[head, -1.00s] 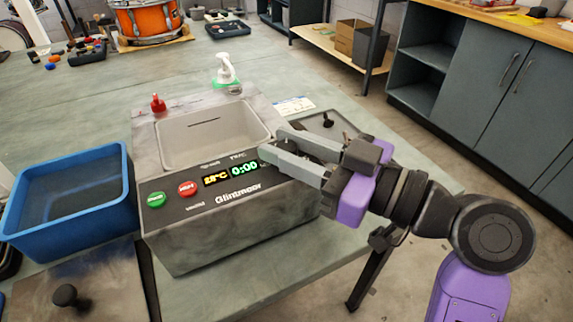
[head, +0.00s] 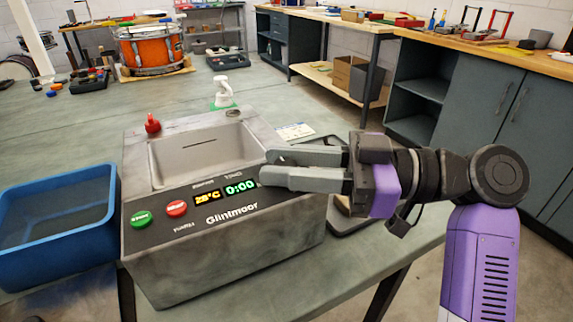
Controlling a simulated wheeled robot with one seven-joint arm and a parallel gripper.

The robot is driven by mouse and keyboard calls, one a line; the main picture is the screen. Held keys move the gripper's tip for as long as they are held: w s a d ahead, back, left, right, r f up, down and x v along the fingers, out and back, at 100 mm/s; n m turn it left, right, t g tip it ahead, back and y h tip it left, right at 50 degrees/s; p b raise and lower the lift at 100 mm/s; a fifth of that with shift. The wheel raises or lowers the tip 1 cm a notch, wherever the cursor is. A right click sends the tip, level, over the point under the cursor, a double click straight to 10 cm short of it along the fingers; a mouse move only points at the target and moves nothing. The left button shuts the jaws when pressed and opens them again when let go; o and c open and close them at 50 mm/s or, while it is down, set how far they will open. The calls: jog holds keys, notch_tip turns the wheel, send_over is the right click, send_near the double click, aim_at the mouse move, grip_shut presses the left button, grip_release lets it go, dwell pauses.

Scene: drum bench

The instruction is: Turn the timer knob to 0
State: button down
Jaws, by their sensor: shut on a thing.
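The Glintmoor machine (head: 225,245) is a grey box with an open basin on top, standing on the bench. Its sloped front panel has a green button (head: 141,219), a red button (head: 176,208), a yellow temperature display (head: 207,197) and a green timer display (head: 240,186) reading 0:00. My gripper (head: 264,167) reaches in from the right, its grey fingers at the panel's right end, just right of the timer display. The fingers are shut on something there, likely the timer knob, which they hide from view.
A blue bin (head: 58,228) stands left of the machine. A white pump bottle (head: 222,92) and a red-capped bottle (head: 152,124) are at its back. A dark tray (head: 350,220) lies to its right, under my arm. An orange drum (head: 150,47) stands farther back.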

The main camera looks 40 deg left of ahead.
jog(key=c, duration=1.1)
grip_release()
jog(key=v, duration=0.7)
jog(key=shift+w+d+p, duration=0.2)
jog(key=shift+d+p, duration=0.15)
jog(key=shift+p, duration=0.05)
